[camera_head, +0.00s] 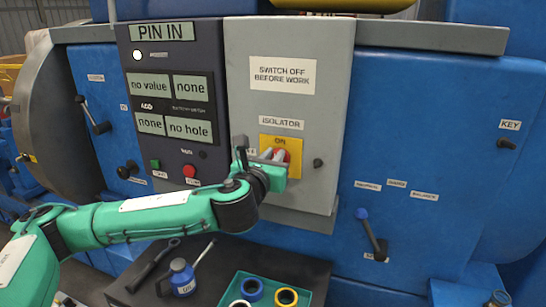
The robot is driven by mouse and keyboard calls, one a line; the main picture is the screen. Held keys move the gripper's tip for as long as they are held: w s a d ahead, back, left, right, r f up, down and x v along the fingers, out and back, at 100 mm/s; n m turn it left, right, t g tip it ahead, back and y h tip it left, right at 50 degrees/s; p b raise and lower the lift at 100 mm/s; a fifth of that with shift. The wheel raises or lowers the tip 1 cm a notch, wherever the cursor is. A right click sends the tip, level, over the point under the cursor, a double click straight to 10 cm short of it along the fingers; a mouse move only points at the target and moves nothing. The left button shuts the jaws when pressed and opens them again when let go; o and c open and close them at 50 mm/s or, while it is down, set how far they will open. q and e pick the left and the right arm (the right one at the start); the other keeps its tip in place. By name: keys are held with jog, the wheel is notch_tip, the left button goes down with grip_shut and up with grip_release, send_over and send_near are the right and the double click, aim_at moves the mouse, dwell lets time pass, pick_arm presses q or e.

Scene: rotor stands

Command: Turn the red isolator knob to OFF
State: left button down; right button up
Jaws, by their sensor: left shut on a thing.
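The red isolator knob (286,155) sits on a yellow plate (292,142) marked ON at the top, on the grey isolator panel (330,120). My left gripper (275,156) reaches in from the left and is shut on the knob. The gripper covers much of the knob and the lower part of the plate, so the knob's exact angle is hard to tell. Only the edge of the OFF label shows left of the plate.
A dark display panel (218,55) with a red button (190,170) is to the left. Below, a dark bench (225,255) holds a blue can (182,278), a wrench and a green tray (235,290) with rings. A blue-knobbed lever (371,235) is at the right.

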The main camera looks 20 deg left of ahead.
pick_arm(q)
jog(key=shift+n, duration=0.3)
jog(key=shift+a+f+n+b, duration=0.15)
jog(key=shift+a+n+b, duration=0.1)
jog(key=shift+n+b, duration=0.5)
jog(key=shift+a+f+n+b, duration=0.4)
jog(key=shift+n+b, duration=0.25)
jog(key=shift+n, duration=1.95)
jog(key=shift+a+f+n+b, duration=0.35)
jog(key=shift+n+b, duration=0.3)
jog(key=shift+n, duration=2)
jog(key=shift+a+f+n+b, duration=0.35)
jog(key=shift+n+b, duration=0.3)
jog(key=shift+n, duration=1.95)
jog(key=c, duration=1.4)
grip_release()
jog(key=shift+w+f, duration=0.1)
jog(key=shift+o, duration=0.2)
